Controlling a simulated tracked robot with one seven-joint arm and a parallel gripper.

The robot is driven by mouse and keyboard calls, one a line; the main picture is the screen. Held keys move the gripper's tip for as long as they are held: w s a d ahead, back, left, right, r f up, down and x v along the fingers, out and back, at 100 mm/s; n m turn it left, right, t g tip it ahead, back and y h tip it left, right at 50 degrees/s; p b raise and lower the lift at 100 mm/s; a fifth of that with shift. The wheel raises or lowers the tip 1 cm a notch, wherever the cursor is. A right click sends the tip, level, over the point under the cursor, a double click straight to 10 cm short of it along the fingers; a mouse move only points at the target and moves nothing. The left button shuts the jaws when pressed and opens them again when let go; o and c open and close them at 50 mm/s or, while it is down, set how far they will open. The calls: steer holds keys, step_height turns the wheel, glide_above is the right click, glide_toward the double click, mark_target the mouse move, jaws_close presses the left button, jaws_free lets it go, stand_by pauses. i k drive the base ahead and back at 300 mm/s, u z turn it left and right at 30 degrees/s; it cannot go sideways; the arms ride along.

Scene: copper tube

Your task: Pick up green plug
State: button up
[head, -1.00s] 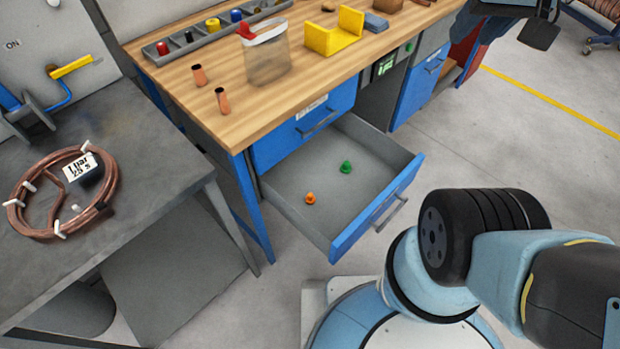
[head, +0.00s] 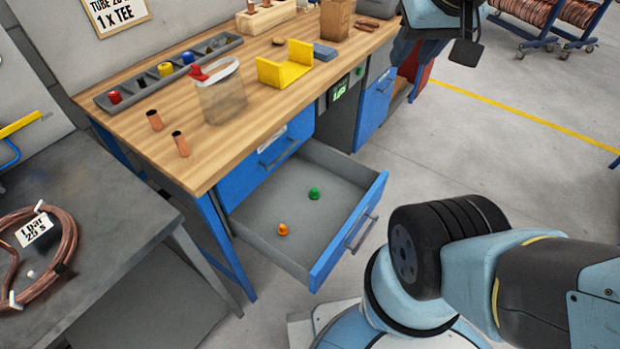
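The green plug (head: 314,193) stands on the floor of the open drawer (head: 262,243), toward its right side. An orange plug (head: 283,230) is in the same drawer, nearer its front left. The drawer is pulled out under the wooden workbench. The end of my arm, with a dark part that seems to be my gripper (head: 465,52), shows at the top edge, right of the workbench. It is well away from the green plug. Its fingers cannot be made out clearly, so whether it is open or shut does not show.
On the workbench (head: 215,150) are a grey tray (head: 128,100) with coloured plugs, two copper pieces (head: 181,144), a clear bag (head: 222,100) and a yellow bracket (head: 285,66). A grey table (head: 110,230) with coiled copper tube stands left.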

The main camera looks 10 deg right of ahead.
mark_target(314, 194)
steer(key=u, duration=0.85)
steer(key=k, duration=1.25)
steer(key=z, duration=1)
steer(key=i, duration=1)
